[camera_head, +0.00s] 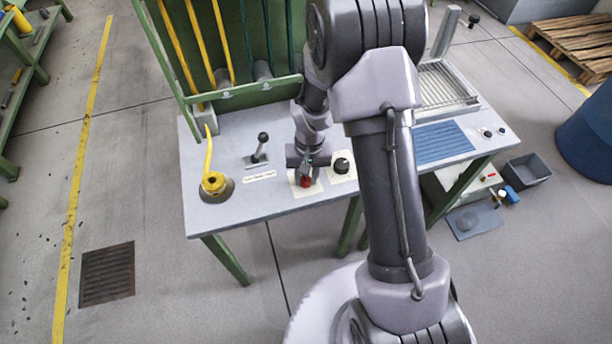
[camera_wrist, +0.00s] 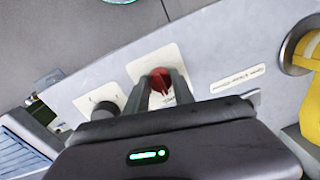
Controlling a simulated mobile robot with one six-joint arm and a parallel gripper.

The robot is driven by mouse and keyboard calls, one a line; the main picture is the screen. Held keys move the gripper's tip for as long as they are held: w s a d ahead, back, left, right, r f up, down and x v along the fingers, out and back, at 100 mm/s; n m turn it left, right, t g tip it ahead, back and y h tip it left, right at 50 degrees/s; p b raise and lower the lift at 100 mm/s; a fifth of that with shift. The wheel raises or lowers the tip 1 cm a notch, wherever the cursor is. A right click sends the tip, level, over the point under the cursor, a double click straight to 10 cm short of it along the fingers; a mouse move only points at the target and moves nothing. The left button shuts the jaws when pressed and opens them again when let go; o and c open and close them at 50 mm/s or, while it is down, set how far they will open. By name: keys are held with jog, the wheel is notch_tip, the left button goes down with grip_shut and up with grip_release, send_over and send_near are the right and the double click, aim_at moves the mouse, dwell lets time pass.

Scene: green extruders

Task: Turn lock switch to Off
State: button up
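A red rotary switch (camera_head: 305,181) sits on a pale square plate on the grey tabletop; I take it for the lock switch. It also shows in the wrist view (camera_wrist: 161,79), with its red handle close to upright in the picture. My gripper (camera_head: 306,171) points down over this switch. In the wrist view, the two fingers of my gripper (camera_wrist: 161,92) stand apart, one on each side of the red handle. Whether they touch it is hard to tell. The plate's printed marks are too small to read.
A black knob (camera_head: 342,165) on its own plate is close to the right of the red switch. A black-topped lever (camera_head: 261,146) and a yellow part (camera_head: 214,182) stand to the left. A green rack rises behind. The table (camera_head: 270,203) is bare in front.

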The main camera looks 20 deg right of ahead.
grip_shut()
jog(key=shift+m, duration=0.3)
jog(key=m+b, duration=0.1)
jog(key=m, duration=0.3)
jog(key=shift+m, duration=0.3)
jog(key=m+b, duration=0.1)
jog(key=m, duration=0.5)
jog(key=shift+a+m, duration=0.1)
jog(key=shift+m, duration=0.2)
jog(key=o, duration=0.9)
grip_release()
jog(key=shift+o, duration=0.2)
